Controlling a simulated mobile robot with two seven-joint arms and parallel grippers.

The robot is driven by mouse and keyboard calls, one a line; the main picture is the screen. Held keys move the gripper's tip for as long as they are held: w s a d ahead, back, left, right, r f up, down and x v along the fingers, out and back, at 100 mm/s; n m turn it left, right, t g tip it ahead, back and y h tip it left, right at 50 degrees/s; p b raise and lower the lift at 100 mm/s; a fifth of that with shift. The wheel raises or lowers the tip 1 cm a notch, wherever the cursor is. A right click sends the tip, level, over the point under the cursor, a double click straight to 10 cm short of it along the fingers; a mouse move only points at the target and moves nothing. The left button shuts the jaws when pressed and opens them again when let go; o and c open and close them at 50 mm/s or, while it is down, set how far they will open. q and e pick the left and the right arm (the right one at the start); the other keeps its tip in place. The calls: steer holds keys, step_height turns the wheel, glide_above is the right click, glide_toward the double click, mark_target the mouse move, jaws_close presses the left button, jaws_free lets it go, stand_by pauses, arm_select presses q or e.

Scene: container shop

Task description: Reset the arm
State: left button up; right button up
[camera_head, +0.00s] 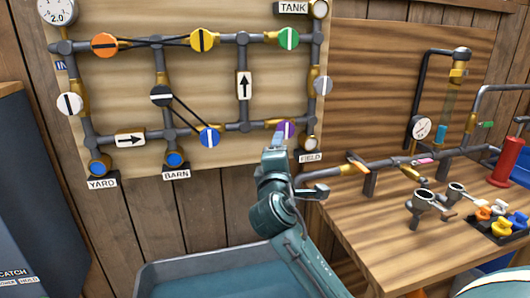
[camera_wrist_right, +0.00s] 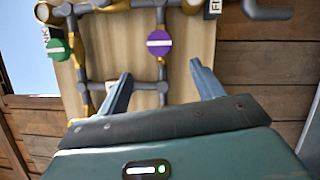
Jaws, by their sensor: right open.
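My right arm (camera_head: 285,215) reaches up from the bottom of the head view toward the pipe board (camera_head: 110,75). Its gripper (camera_head: 276,143) is in front of the board's lower right part, close to the purple round handle (camera_head: 289,128), which it partly hides. In the right wrist view the gripper (camera_wrist_right: 161,70) has its two fingers spread and nothing between them. The purple handle (camera_wrist_right: 159,43) shows beyond the fingertips, its white bar across. Whether a finger touches the board cannot be told. My left gripper is not in view.
The board carries orange (camera_head: 104,45), yellow (camera_head: 202,40), green (camera_head: 289,38) and blue (camera_head: 210,137) handles. A wooden bench (camera_head: 390,235) with pipes and a red cylinder (camera_head: 507,160) stands right. A blue-grey basin (camera_head: 205,270) is below the board. A dark panel (camera_head: 35,190) stands left.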

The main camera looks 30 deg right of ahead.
steer(key=s+a+f+m+g+y+p, duration=0.1)
steer(key=s+a+f+y, duration=0.25)
steer(key=f, duration=0.45)
steer(key=s+a+f+y, duration=0.2)
steer(key=a+f+y, duration=0.15)
steer(key=f, duration=0.35)
steer(key=s+a+f+m+g+y+p, duration=0.1)
steer(key=s+a+f+y, duration=0.25)
steer(key=f, duration=0.45)
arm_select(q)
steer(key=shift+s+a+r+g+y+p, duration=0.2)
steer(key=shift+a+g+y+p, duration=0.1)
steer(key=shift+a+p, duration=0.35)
arm_select(e)
steer(key=s+a+f+m+g+y, duration=0.1)
steer(key=s+a+f+m+y, duration=0.1)
steer(key=s, duration=0.6)
steer(key=s+a+f+m+g+y, duration=0.1)
steer(key=s+a+f+m+y, duration=0.1)
steer(key=s+a+f+m, duration=0.3)
step_height(320, 180, down, 3)
steer(key=s, duration=0.2)
steer(key=shift+s+a+m+g, duration=0.3)
steer(key=shift+s+m, duration=0.1)
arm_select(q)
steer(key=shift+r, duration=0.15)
arm_select(e)
steer(key=shift+r, duration=0.1)
